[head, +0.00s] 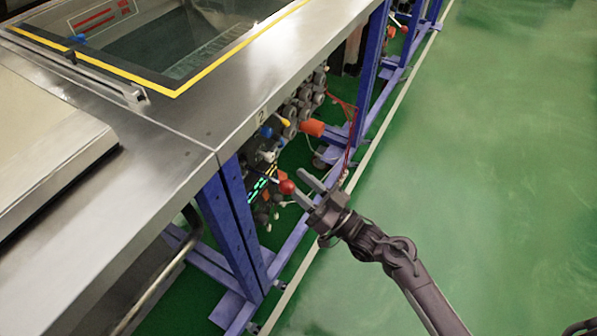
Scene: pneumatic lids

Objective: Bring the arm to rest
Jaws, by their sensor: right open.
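My right gripper (306,188) comes in from the lower right, with its two grey fingers pointing up and left toward the machine's side. It is open, with a gap between the fingers. A red ball knob (287,187) shows just left of the fingertips, close to the lower finger; I cannot tell whether they touch. Nothing shows held between the fingers. My left gripper is not in view.
A steel-topped machine (190,125) on blue legs (234,225) fills the left, with a yellow-edged tank opening (180,50). Valves and an orange-red cylinder (312,128) sit beneath its edge. The green floor (490,150) at right is clear.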

